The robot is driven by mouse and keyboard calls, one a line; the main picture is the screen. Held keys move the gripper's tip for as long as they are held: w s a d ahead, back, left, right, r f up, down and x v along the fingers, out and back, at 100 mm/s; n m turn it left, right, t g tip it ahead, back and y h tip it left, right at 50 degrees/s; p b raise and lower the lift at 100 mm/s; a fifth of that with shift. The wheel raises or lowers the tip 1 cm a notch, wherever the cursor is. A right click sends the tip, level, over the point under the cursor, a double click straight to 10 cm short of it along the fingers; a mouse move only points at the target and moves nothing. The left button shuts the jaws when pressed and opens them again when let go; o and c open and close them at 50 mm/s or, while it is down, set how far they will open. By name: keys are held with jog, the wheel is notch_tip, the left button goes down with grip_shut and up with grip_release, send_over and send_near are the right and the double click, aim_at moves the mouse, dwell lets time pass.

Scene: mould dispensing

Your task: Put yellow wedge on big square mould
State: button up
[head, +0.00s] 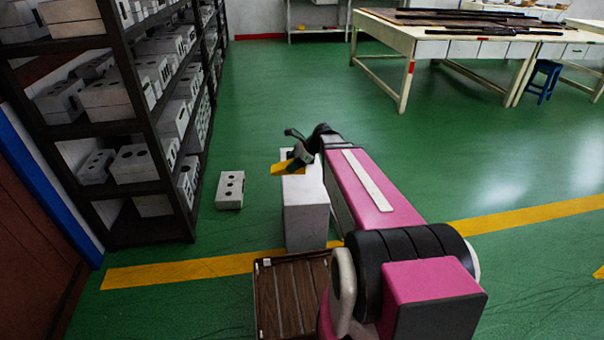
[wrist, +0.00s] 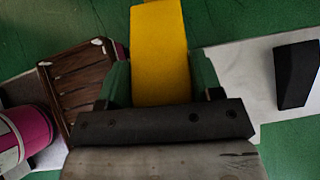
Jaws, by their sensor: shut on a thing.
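The yellow wedge (head: 287,169) is held in my gripper (head: 298,158), above the top of a tall pale square block (head: 306,215). In the wrist view the yellow wedge (wrist: 160,45) lies between the two green fingers of my gripper (wrist: 161,75), which are shut on its sides. The pale block top (wrist: 245,70) shows below and behind the gripper. A black wedge (wrist: 296,75) shows over its right part. I cannot tell whether the yellow wedge touches the block.
A brown slatted wooden crate (head: 290,295) stands in front of the pale block. A small grey mould with holes (head: 230,190) is on the floor to the left. Shelves of moulds (head: 130,125) line the left side. A long table (head: 440,40) stands far back; green floor between is clear.

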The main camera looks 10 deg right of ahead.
jog(key=shift+s+a+f+n, duration=0.1)
jog(key=shift+s+f+n, duration=0.05)
jog(key=shift+f, duration=0.45)
jog(key=shift+s+a+f+n, duration=0.1)
jog(key=shift+f+n, duration=0.05)
jog(key=shift+f, duration=0.45)
jog(key=shift+w+d+f+g, duration=0.1)
jog(key=shift+d+f+g, duration=0.05)
jog(key=shift+f+g, duration=0.2)
jog(key=w+d+f, duration=0.4)
jog(key=w+d, duration=0.1)
jog(key=w+d+f, duration=0.2)
jog(key=w, duration=0.1)
jog(key=shift+d+f, duration=0.35)
jog(key=shift+f, duration=1.95)
jog(key=shift+f, duration=0.15)
jog(key=o, duration=1.1)
jog(key=shift+c, duration=0.2)
